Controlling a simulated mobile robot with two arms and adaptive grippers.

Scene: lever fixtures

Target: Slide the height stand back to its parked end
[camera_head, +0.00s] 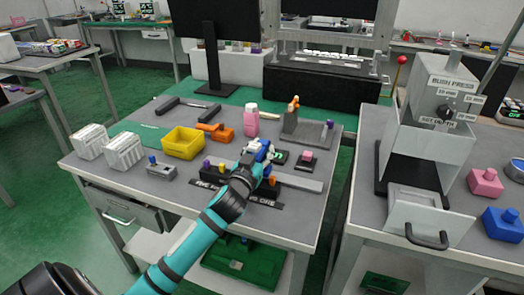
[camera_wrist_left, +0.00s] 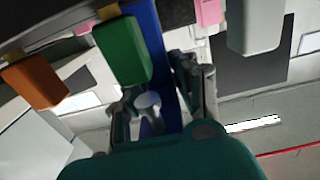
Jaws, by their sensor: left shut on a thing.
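My left gripper (camera_head: 258,152) is over the labelled black lever block near the middle of the bench. In the left wrist view its fingers (camera_wrist_left: 160,100) are closed around a blue bar (camera_wrist_left: 150,50), with a small white round end between them. A green knob (camera_wrist_left: 122,50) and an orange knob (camera_wrist_left: 35,82) are beside it. The lever block (camera_head: 212,175) is partly hidden by my arm. A grey stand (camera_head: 303,132) with an orange-topped upright (camera_head: 293,104) stands behind the gripper; I cannot tell for sure whether it is the height stand. My right gripper is out of view.
A yellow bin (camera_head: 183,143), an orange tool (camera_head: 215,131) and a pink bottle (camera_head: 251,119) stand behind and left. A small black plate with a pink block (camera_head: 307,156) lies right of the gripper. A press (camera_head: 430,130) stands on the right bench.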

